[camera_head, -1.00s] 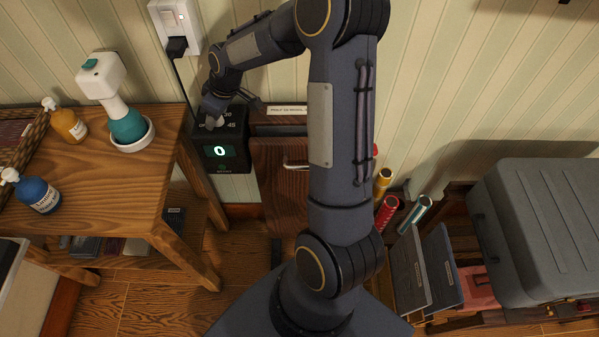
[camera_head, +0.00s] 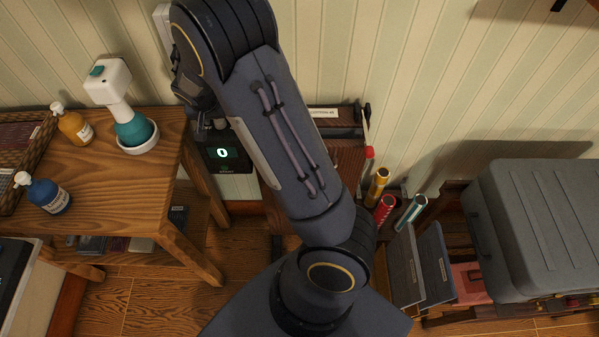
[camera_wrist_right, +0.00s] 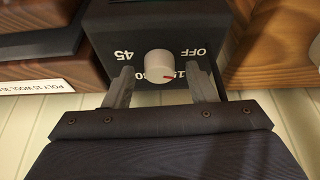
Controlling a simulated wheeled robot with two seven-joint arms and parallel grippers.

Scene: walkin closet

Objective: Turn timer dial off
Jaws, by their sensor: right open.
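The red mark points towards the 15 side, not at OFF. My right gripper (camera_wrist_right: 158,78) is open, with one finger on each side of the dial; I cannot tell whether they touch it. My forearm hides most of this gripper in the head view. My left gripper is not in view.
The wooden table (camera_head: 95,180) at the left holds soap bottles and a white-and-teal device (camera_head: 125,115). A wooden cabinet with a white label (camera_head: 322,112) is right of the timer. Coloured tubes, folders and a grey suitcase (camera_head: 540,225) stand at the right.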

